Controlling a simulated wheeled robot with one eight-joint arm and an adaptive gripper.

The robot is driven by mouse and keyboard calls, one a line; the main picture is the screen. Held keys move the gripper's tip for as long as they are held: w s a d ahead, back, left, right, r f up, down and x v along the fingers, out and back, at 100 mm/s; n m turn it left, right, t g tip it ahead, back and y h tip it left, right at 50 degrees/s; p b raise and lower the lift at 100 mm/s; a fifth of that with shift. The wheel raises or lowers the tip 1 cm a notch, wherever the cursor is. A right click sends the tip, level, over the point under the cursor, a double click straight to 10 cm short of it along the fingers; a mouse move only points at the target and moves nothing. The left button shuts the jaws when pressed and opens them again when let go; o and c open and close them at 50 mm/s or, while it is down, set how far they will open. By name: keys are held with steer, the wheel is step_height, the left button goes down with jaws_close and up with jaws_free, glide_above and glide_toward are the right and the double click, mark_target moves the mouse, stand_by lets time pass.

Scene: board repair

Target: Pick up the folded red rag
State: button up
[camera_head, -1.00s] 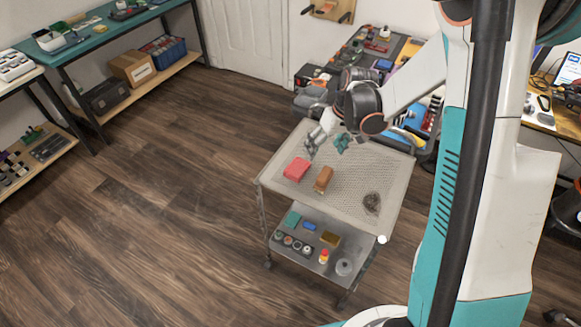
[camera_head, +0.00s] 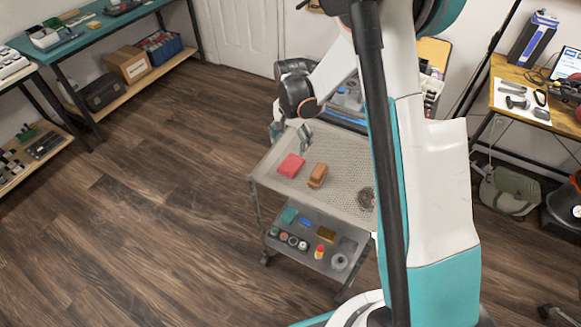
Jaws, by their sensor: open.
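The folded red rag (camera_head: 291,165) lies flat on the top shelf of a grey mesh cart (camera_head: 335,195), near its left side. A brown block-like object (camera_head: 317,175) lies just right of it. My gripper (camera_head: 291,136) is open and empty. It hangs above the back left part of the cart top, a little behind the rag and apart from it. One finger shows to the left and one to the right. My arm's dark joint hides part of the scene behind the gripper.
A dark round wire-like thing (camera_head: 367,197) lies at the cart top's right. The lower shelf (camera_head: 285,249) holds several small jars, bottles and blocks. A teal bench (camera_head: 85,37) stands at the back left, a wooden desk (camera_head: 515,100) at the right. The floor left of the cart is clear.

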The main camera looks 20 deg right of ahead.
mark_target(291, 163)
step_height(291, 163, down, 9)
steer(key=b, duration=0.3)
steer(key=shift+d+f, duration=0.15)
steer(key=shift+s, duration=0.1)
steer(key=c, duration=1)
